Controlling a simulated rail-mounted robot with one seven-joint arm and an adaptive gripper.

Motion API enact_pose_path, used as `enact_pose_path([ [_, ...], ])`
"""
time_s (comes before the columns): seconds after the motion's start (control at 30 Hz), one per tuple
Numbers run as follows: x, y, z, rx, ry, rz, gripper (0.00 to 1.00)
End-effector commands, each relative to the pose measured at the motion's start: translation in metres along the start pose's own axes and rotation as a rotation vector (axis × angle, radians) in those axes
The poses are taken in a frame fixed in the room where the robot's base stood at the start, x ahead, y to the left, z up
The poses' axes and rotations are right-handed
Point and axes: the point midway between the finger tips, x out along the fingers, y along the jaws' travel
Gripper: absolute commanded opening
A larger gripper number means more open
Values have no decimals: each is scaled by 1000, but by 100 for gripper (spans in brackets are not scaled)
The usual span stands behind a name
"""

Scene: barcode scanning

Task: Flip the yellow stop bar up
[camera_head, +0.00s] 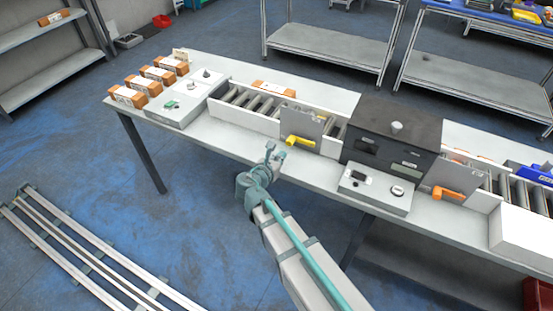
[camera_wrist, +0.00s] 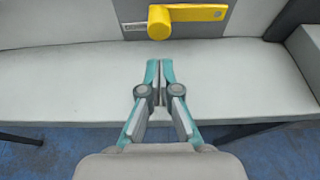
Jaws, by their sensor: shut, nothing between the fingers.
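The yellow stop bar (camera_head: 299,141) lies about level on the grey plate (camera_head: 309,122) at the front of the roller conveyor. In the wrist view the yellow bar (camera_wrist: 186,13) runs level to the right from its round yellow hub, at the top of the picture. My gripper (camera_head: 275,148) is shut and empty, in front of and below the bar. In the wrist view my fingertips (camera_wrist: 160,64) are together below the hub, apart from it, over the white table top.
The white table (camera_head: 210,139) carries the conveyor, a dark scanner box (camera_head: 396,128) right of the plate, and an orange bar (camera_head: 447,193) further right. Orange-and-white boxes (camera_head: 129,96) stand at the left end. The table strip before the yellow bar is clear.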

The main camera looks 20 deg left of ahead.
Motion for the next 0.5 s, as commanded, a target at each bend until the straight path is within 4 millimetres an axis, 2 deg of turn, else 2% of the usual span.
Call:
enact_pose_path([
  [0.03, 10, 2, 2, 0, 0, -2, 0],
  [0.2, 33, 1, 1, 0, 0, -1, 0],
  [0.5, 46, 0, 0, 1, -1, 1, 0],
])
